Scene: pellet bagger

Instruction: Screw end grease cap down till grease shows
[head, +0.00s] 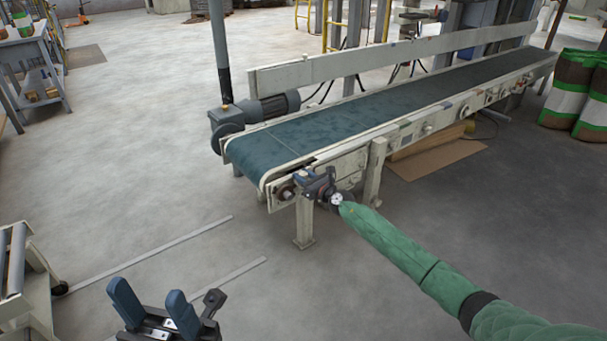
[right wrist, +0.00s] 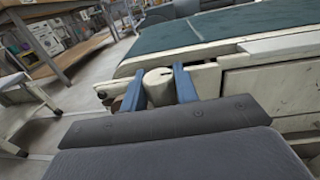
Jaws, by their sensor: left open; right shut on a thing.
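The conveyor (head: 330,135) has a pale frame and a dark blue-green belt. My right gripper (head: 306,178) is at the near end of its side frame. In the right wrist view its two blue fingers (right wrist: 158,88) stand on either side of a pale round cap (right wrist: 158,80) with a dark notch in its top edge, and are shut on it. In the head view the gripper hides this cap. No grease can be made out. My left gripper (head: 150,298) is open and empty, low over the floor, away from the conveyor.
A grey motor (head: 277,105) and a post (head: 220,60) stand at the conveyor's far side. A support leg (head: 374,172) is close to my right forearm. Green-and-brown bags (head: 580,95) stand at the right. The floor at the left is mostly free.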

